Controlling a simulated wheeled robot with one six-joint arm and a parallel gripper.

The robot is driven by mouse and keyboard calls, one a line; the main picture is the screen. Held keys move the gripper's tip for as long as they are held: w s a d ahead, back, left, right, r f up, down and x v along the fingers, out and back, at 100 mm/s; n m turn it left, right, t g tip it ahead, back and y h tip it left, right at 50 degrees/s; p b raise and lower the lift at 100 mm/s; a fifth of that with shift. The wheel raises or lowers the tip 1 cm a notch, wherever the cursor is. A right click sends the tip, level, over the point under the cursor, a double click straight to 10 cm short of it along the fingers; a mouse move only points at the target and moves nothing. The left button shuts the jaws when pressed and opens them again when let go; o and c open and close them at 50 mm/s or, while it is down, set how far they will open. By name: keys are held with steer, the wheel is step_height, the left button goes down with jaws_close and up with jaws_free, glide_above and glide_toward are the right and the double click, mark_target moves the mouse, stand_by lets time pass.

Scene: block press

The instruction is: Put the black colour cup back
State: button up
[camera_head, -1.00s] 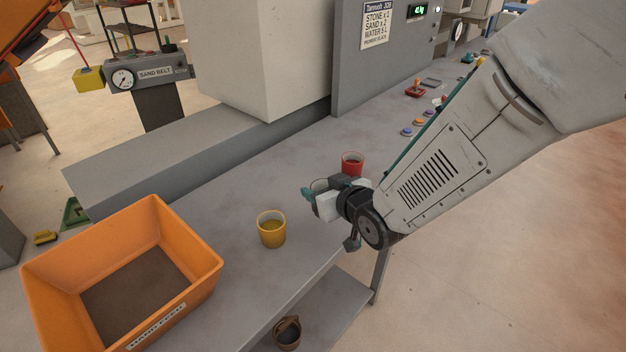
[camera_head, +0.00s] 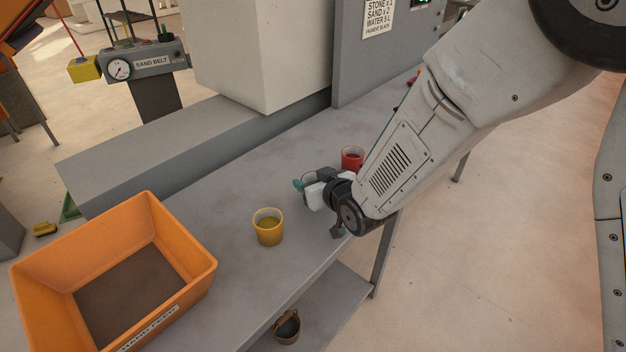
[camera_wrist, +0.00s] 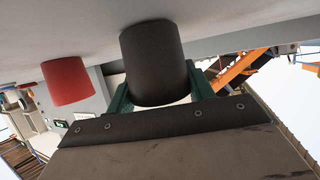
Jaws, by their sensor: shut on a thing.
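The black colour cup (camera_wrist: 155,60) is between the green fingers of my gripper (camera_wrist: 160,92) in the wrist view, which looks upside down. The gripper is shut on it. The cup's base is close to the bench top; I cannot tell whether it touches. In the head view my gripper (camera_head: 306,185) is over the bench (camera_head: 222,205), near its front edge, and mostly hides the cup. A red cup (camera_head: 352,159) stands just behind and right of the gripper, and shows in the wrist view (camera_wrist: 68,82). A yellow cup (camera_head: 267,229) stands to the left, apart from the gripper.
An orange bin (camera_head: 185,290) with dark contents stands at the bench's left end. A small dark bucket (camera_head: 286,328) is on the lower shelf. A grey raised ledge (camera_head: 190,135) and a large pale block (camera_head: 262,55) are behind. Bench between yellow cup and ledge is clear.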

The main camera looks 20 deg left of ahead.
steer(key=shift+f, duration=0.15)
steer(key=o, duration=1.2)
steer(key=shift+s+d+r, duration=0.15)
steer(key=shift+d+r, duration=0.1)
steer(key=shift+r, duration=0.05)
steer(key=v, duration=1.1)
steer(key=shift+s+d, duration=0.1)
steer(key=shift+s, duration=0.1)
